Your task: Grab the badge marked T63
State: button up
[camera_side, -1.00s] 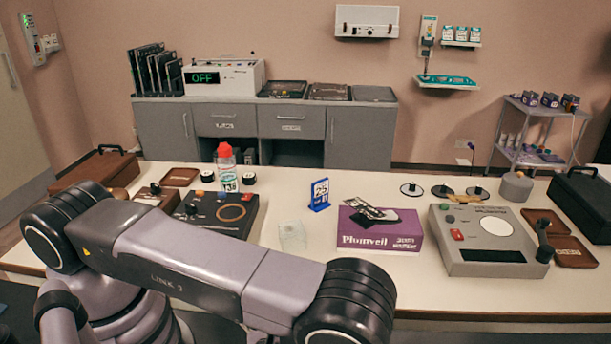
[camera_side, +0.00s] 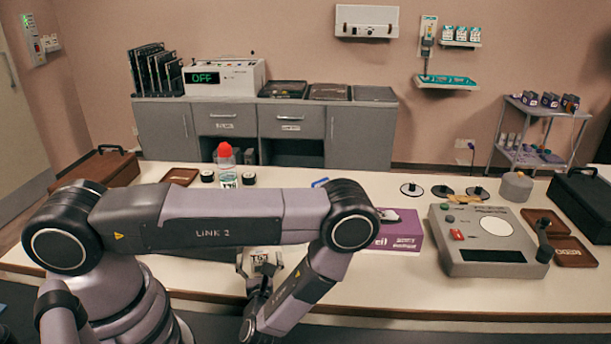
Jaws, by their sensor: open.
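A small pale piece with dark characters that seem to read T63 (camera_side: 257,258) shows just below my upper arm link, near the front of the table. It looks like the badge, but its outline is partly hidden. My gripper (camera_side: 262,272) is right at it, with the jaws open. Whether the fingers touch the piece or stand around it cannot be told at this size.
A purple box (camera_side: 400,232) is partly hidden behind my arm. A grey device (camera_side: 487,240) with a lever stands to its right. A red-capped bottle (camera_side: 226,160) stands behind my arm. Brown trays (camera_side: 570,252) and a black case (camera_side: 585,200) are at the right.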

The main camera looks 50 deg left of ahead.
jog(key=shift+w+a, duration=0.4)
jog(key=shift+a, duration=0.2)
jog(key=shift+c, duration=0.2)
jog(key=c, duration=1.1)
jog(key=shift+o, duration=0.2)
